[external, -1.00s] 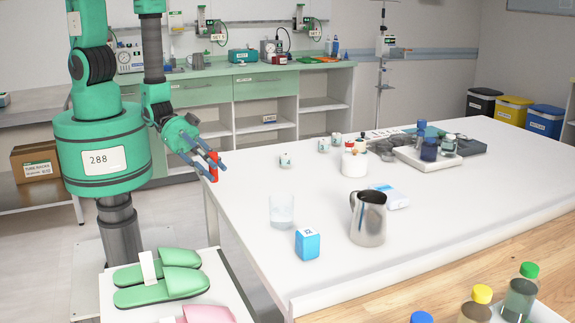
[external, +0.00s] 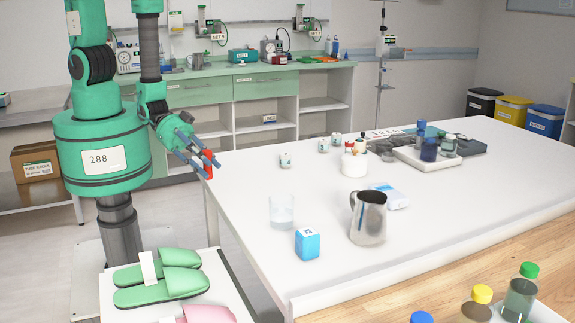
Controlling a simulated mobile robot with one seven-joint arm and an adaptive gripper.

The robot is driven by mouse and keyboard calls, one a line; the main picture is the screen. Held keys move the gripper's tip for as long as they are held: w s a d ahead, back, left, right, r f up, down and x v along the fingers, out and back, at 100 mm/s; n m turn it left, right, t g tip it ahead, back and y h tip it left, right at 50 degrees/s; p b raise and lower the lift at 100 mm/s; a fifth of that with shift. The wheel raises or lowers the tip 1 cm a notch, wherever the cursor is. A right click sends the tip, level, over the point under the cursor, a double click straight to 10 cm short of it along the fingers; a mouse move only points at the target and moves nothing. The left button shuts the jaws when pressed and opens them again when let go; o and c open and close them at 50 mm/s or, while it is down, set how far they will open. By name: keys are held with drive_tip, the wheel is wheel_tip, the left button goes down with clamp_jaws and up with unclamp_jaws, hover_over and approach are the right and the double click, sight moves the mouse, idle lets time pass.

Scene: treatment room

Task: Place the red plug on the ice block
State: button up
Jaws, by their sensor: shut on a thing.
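My gripper (external: 202,166) is shut on the red plug (external: 207,163), just off the left edge of the white table. The plug shows between the blue-grey fingers, which hide part of it. A bright blue block (external: 307,246) with a pale marked top stands near the table's front left edge, in front and to the right of my gripper. A flat pale blue and white pack (external: 390,197) lies further back, behind the metal jug. I cannot tell for certain which of these two is the ice block.
A clear glass (external: 282,213) stands behind the blue block, and a metal jug (external: 369,219) to its right. A white pot (external: 354,164), small jars and a tray (external: 428,157) of bottles stand further back. The table's left part (external: 245,185) is clear.

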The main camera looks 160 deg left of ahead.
drive_tip(key=w+a+r+n+g+y+p, duration=0.1)
drive_tip(key=w+a+r+n+g+y, duration=0.1)
drive_tip(key=w, duration=0.9)
drive_tip(key=w+a+r+n+g+y+p, duration=0.1)
drive_tip(key=w+a+r+n+y, duration=0.1)
drive_tip(key=w, duration=1)
wheel_tip(320, 180, up, 2)
drive_tip(key=shift+w+a+r+n+g+y, duration=0.1)
drive_tip(key=shift+w+a+n+g+y, duration=0.3)
drive_tip(key=shift+a, duration=0.3)
drive_tip(key=shift+a, duration=0.1)
drive_tip(key=b, duration=0.1)
hover_over(308, 234)
drive_tip(key=shift+f, duration=0.75)
drive_tip(key=shift+f+b, duration=0.4)
drive_tip(key=shift+f, duration=1.35)
drive_tip(key=shift+f, duration=0.1)
